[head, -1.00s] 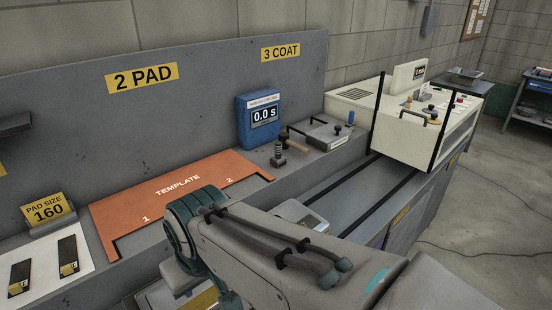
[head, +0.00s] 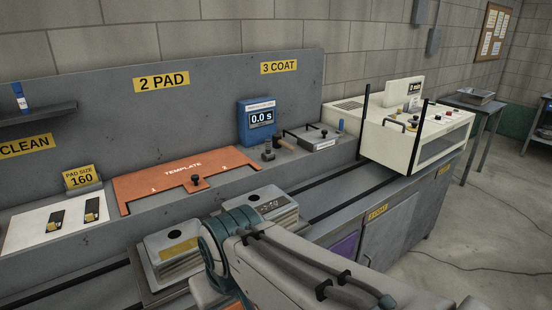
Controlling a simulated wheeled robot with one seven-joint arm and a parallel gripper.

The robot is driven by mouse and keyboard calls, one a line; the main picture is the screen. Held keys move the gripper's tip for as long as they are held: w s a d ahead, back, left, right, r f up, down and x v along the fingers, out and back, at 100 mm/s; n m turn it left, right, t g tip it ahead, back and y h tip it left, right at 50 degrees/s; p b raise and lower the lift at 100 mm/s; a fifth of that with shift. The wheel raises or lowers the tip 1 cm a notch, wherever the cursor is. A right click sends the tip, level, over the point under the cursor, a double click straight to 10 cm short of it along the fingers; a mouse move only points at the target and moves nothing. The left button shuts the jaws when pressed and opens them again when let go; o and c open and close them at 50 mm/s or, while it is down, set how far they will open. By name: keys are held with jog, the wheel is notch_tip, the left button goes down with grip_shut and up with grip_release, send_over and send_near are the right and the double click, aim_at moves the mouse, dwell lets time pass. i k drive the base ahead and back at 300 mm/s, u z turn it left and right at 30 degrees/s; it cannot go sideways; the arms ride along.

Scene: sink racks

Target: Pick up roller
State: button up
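I cannot clearly make out a roller. Under the 3 COAT sign, a small dark upright piece with a knob (head: 268,151) stands on the ledge, with a short brown bar (head: 285,145) beside it. Either could be part of a roller, but they are too small to tell. To their right is a grey box with a black handle (head: 318,139). My arm reaches in from the lower right, over the front of the bench. My gripper is hidden behind or below it.
An orange template (head: 150,190) lies on the ledge under the 2 PAD sign, with a black knob at its notch. A blue timer (head: 257,120) reads 0.0 s. Two grey blocks (head: 172,240) (head: 285,208) sit near my arm. A cream machine (head: 440,142) stands at right, beyond dark rails.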

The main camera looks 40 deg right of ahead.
aim_at(267, 156)
jog(key=z, duration=2.5)
jog(key=i, duration=1.9)
jog(key=u, duration=2.5)
jog(key=i, duration=0.5)
